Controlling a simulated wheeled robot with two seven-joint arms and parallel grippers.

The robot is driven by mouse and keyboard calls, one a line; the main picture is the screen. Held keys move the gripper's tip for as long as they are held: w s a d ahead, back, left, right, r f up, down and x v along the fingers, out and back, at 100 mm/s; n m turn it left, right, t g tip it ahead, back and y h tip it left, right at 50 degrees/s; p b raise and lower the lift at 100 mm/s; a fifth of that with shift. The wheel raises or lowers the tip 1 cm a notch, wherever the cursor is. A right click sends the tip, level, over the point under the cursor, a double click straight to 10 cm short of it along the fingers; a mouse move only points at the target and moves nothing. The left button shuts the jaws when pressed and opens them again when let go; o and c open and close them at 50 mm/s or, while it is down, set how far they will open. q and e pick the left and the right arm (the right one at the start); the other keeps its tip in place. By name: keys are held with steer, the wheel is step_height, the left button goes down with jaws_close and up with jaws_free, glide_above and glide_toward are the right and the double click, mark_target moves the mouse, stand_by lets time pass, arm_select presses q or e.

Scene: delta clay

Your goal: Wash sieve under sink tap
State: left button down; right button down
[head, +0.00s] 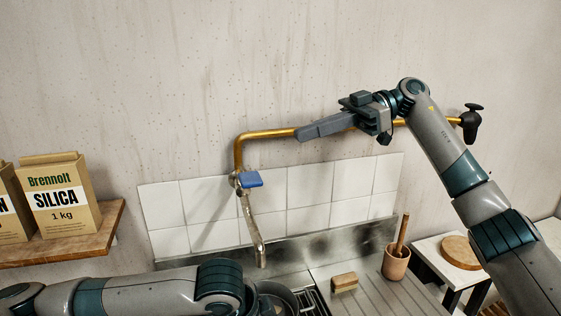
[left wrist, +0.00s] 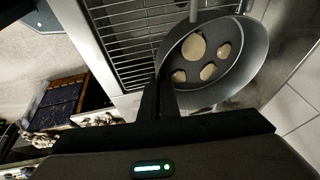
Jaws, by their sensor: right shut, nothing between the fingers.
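The sieve (left wrist: 245,72) is a round dark grey bowl with several beige patches inside, in the left wrist view. In the head view the sieve (head: 287,294) is low in the sink area, partly hidden by my left arm. My left gripper (left wrist: 160,90) has its narrow fingers together at the sieve's rim and appears shut on it. The tap (head: 254,228) has a brass pipe, a blue lever (head: 251,179) and a downward metal spout above the sieve. My right gripper (head: 302,134) is shut and empty, raised by the brass pipe, above and right of the lever.
A metal rack (left wrist: 137,35) lies beside the sieve. A brush (head: 344,283) and a pot with a wooden tool (head: 397,262) stand on the drainer right of the sink. Silica boxes (head: 62,197) stand on the left shelf (head: 70,248). A black-handled valve (head: 470,122) is far right.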

glide_above(246, 175)
steer(key=d, duration=0.5)
step_height(246, 175, down, 2)
steer(key=f, duration=0.3)
steer(key=a+f, duration=0.1)
steer(key=shift+s+f, duration=0.2)
steer(key=shift+s, duration=0.1)
